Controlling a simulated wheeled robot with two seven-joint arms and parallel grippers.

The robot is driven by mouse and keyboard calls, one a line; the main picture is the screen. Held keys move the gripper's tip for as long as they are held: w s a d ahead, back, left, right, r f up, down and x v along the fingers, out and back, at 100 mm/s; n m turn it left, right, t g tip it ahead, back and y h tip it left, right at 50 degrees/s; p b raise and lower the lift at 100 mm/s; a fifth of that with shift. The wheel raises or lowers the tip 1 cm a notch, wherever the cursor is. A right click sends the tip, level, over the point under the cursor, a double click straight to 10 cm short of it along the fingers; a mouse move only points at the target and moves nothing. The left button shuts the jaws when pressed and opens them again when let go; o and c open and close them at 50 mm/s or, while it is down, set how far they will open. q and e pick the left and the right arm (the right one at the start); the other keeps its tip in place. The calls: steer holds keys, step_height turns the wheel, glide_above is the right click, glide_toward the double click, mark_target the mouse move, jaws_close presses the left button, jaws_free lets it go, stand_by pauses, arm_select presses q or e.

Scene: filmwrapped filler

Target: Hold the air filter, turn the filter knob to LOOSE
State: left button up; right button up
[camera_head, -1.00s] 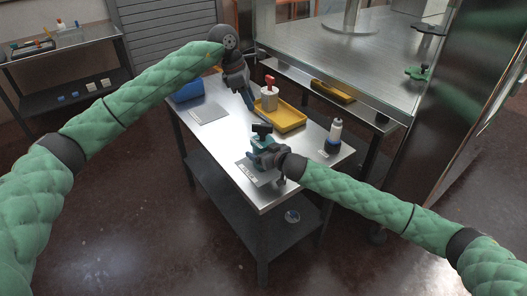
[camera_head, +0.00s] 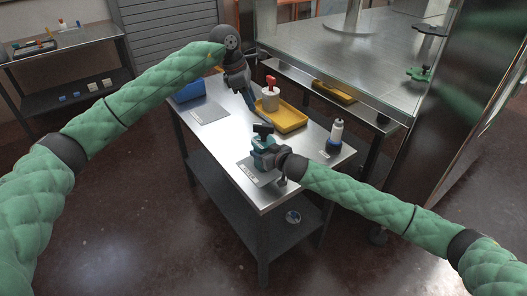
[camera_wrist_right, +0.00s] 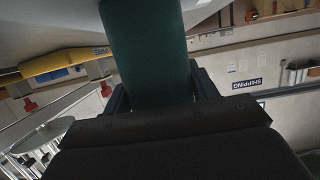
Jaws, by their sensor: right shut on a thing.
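The air filter (camera_head: 264,144) is a teal body with a black bar-shaped knob (camera_head: 262,128) on top. It stands upright on a grey plate near the front of the steel table. My right gripper (camera_head: 268,159) is shut on it from the right. In the right wrist view the dark green body of the air filter (camera_wrist_right: 148,55) sits between the fingers. My left gripper (camera_head: 250,103) hangs above the table behind the filter, pointing down and apart from the knob. Its fingers are too small and dark to tell open from shut. The knob's markings are not legible.
A yellow tray (camera_head: 292,121) and a white container with a red top (camera_head: 270,95) are close behind the filter. A blue bin (camera_head: 188,92) and grey sheet (camera_head: 209,112) are at the left.

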arm_select(q)
steer(key=shift+o, duration=0.2)
steer(key=shift+o, duration=0.4)
steer(key=shift+f, duration=0.1)
steer(key=m+g+h, duration=0.1)
steer(key=h, duration=0.4)
glide_toward(263, 124)
steer(key=shift+v, duration=0.8)
steer(key=shift+m, duration=0.3)
steer(key=x, duration=1.2)
steer(key=shift+s, duration=0.15)
jaws_close()
